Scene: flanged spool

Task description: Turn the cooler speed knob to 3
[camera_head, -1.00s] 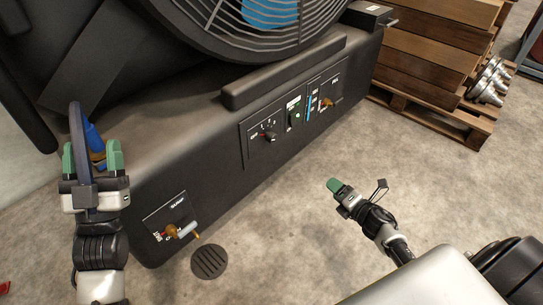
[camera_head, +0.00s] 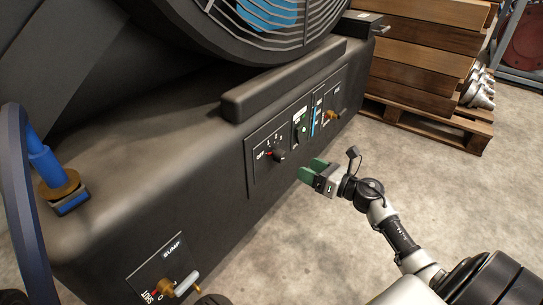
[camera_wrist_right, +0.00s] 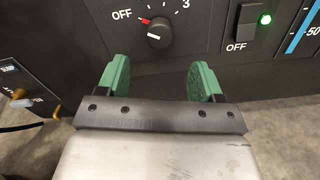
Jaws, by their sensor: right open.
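The cooler speed knob (camera_head: 279,155) is a black round knob on a dark panel at the cooler's front. It also shows in the right wrist view (camera_wrist_right: 159,35), where its red pointer mark sits at the upper left, on the side of the OFF label; a 3 is at the upper right. My right gripper (camera_head: 312,170) has green fingers and is open and empty, to the right of the knob in the head view. In the wrist view its fingers (camera_wrist_right: 160,77) are apart, one on each side below the knob, not touching it. My left gripper is out of view.
Right of the knob are an OFF switch (camera_wrist_right: 245,28) with a green light and a blue gauge strip (camera_head: 316,122). A SUMP valve (camera_head: 178,287) is low at the left. A pallet of timber (camera_head: 425,75) stands behind. Concrete floor lies clear at the right.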

